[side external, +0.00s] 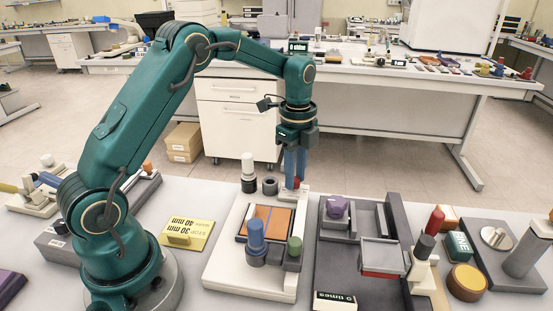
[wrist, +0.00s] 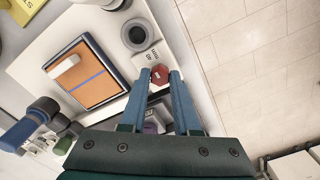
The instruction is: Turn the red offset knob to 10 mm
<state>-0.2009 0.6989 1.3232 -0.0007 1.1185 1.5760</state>
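The red offset knob (wrist: 159,75) is small and many-sided, with a pale mark on its top. It sits on a white block with small dark markings (wrist: 149,54), which I cannot read. My gripper (side external: 296,186) points straight down at it. In the wrist view my gripper's two blue fingertips (wrist: 160,74) are apart, one on each side of the knob. I cannot tell whether they touch it. In the side view only a bit of red knob (side external: 296,183) shows between the fingers.
A dark ring (wrist: 137,34) and a black-and-white post (side external: 248,172) stand close to the knob. An orange panel (wrist: 80,75) lies beside it, with a blue knob (side external: 256,236) and green knob (side external: 294,246). A grey fixture (side external: 340,255) stands right. The table edge is close.

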